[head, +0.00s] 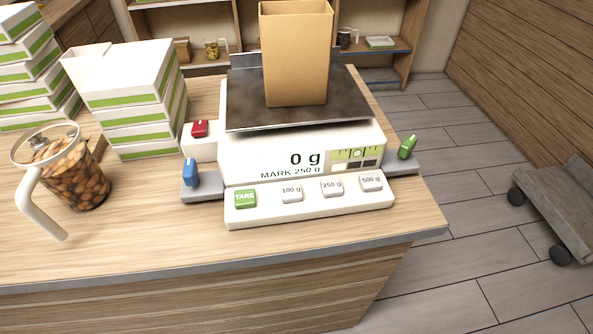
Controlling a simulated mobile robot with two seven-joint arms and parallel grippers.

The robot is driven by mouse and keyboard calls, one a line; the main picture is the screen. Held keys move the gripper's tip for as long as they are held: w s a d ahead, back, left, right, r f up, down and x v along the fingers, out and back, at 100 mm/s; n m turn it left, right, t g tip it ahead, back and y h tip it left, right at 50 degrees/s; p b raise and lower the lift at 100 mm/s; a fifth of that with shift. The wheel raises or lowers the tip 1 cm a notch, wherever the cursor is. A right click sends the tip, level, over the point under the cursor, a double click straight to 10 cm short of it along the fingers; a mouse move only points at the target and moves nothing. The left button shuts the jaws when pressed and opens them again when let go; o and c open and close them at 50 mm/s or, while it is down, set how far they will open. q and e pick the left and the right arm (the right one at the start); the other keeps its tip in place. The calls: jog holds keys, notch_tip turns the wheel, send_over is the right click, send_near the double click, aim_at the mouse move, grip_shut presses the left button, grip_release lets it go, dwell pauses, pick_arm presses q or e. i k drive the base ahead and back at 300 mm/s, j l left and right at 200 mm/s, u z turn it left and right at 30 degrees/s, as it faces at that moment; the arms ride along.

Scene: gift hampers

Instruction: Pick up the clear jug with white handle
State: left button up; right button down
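The clear jug (84,191) stands on the wooden counter at the left of the head view. It holds brown nut-like pieces, and its white handle (40,206) points to the left and toward the front edge. The jug looks upright and nothing touches its handle. Neither of my grippers shows in this view.
A scale (300,150) reading 0 g carries an open brown paper bag (296,55). Stacked white and green boxes (135,105) stand behind the jug. The counter (130,245) in front of the jug is clear. A low wheeled cart (560,200) is on the floor at right.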

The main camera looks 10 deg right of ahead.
aim_at(56, 154)
jog(key=u, duration=1.3)
